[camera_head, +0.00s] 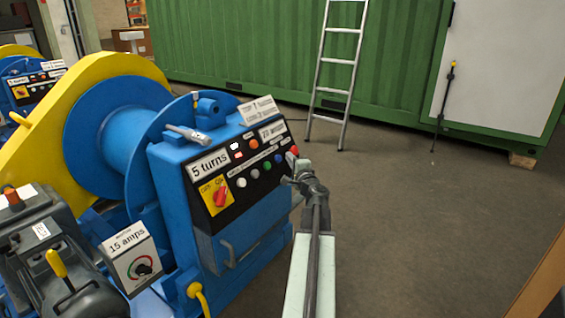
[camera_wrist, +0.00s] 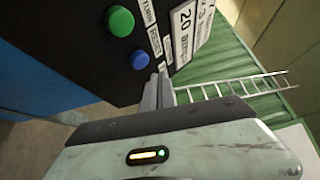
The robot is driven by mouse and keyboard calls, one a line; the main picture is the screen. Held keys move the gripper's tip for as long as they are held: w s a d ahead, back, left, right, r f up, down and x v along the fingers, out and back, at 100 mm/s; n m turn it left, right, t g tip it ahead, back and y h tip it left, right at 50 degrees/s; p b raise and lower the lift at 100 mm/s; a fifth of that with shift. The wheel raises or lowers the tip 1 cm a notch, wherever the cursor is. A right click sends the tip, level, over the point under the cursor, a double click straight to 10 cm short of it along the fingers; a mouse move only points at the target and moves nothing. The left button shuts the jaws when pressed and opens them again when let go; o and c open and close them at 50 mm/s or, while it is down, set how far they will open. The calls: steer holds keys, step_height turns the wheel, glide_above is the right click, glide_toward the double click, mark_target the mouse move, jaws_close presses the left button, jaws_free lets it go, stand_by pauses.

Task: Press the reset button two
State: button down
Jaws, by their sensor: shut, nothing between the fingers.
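The blue winch machine has a black control panel (camera_head: 233,172) with a row of round buttons. A blue button (camera_head: 267,167) and a green button (camera_head: 279,159) sit toward its right end. In the wrist view, the green button (camera_wrist: 120,21) and blue button (camera_wrist: 139,60) show large, with small labels beside them; one seems to read RESET (camera_wrist: 155,39). No number two is readable on a button. My gripper (camera_head: 292,163) is shut and empty at the panel's right end. Its fingers also show in the wrist view (camera_wrist: 158,88), just beyond the blue button; contact cannot be told.
A red rotary switch (camera_head: 220,196) and a red button (camera_head: 294,151) are on the same panel. A second similar machine (camera_head: 30,80) stands at the far left. A ladder (camera_head: 336,75) leans on the green container (camera_head: 230,45).

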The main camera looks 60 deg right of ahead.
steer(key=shift+w+f, duration=0.3)
steer(key=shift+w, duration=0.35)
steer(key=shift+f, duration=0.1)
stand_by(1.5)
steer(key=shift+w+f+b, duration=0.1)
steer(key=shift+w+b, duration=0.25)
steer(key=shift+w+f, duration=0.25)
steer(key=shift+w, duration=0.2)
stand_by(0.6)
steer(key=shift+r, duration=0.1)
stand_by(0.7)
steer(key=shift+s+r, duration=0.35)
steer(key=shift+s, duration=0.45)
steer(key=shift+s, duration=0.1)
